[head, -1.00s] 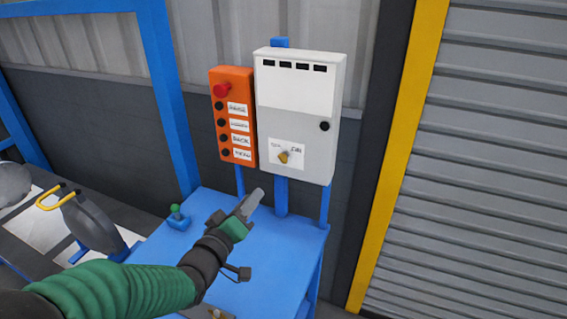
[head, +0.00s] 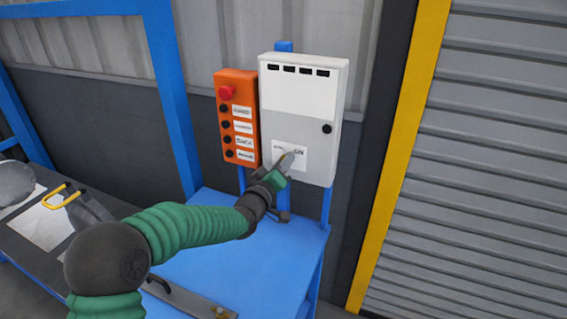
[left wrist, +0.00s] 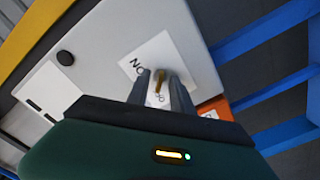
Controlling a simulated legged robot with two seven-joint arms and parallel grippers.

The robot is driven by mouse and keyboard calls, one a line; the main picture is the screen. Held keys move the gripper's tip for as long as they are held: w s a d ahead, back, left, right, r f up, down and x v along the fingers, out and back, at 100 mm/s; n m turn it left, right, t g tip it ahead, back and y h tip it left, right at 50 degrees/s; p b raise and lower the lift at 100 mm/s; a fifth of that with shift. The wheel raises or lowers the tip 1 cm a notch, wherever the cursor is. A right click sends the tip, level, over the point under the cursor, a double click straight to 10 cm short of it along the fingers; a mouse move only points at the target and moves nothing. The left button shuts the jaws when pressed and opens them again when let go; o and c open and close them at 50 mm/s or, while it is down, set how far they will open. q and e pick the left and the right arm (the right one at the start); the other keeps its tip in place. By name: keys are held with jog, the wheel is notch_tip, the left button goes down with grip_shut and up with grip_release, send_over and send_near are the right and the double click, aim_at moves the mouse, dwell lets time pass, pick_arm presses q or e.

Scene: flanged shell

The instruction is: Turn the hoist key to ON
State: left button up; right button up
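The brass hoist key (left wrist: 160,81) sits on a white label (left wrist: 158,58) on the front of the grey control box (head: 300,115). In the head view my gripper mostly covers the key, and the ON text shows at the label's right. My left gripper (head: 286,162) reaches up to the label. In the left wrist view my left gripper's fingers (left wrist: 162,92) stand apart, one on each side of the key, with a gap visible around it. I cannot tell whether a finger touches it. My right gripper is not in view.
An orange button box (head: 236,118) with a red knob hangs left of the control box. A blue table (head: 205,265) stands below, with a metal part on its front edge. A yellow post (head: 395,170) and a grey shutter (head: 480,160) are at right.

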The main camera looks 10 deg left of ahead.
pick_arm(q)
grip_shut()
jog(key=shift+f, duration=0.15)
jog(key=shift+f+m+b, duration=0.2)
jog(key=shift+m+b, duration=7)
jog(key=shift+m, duration=1.6)
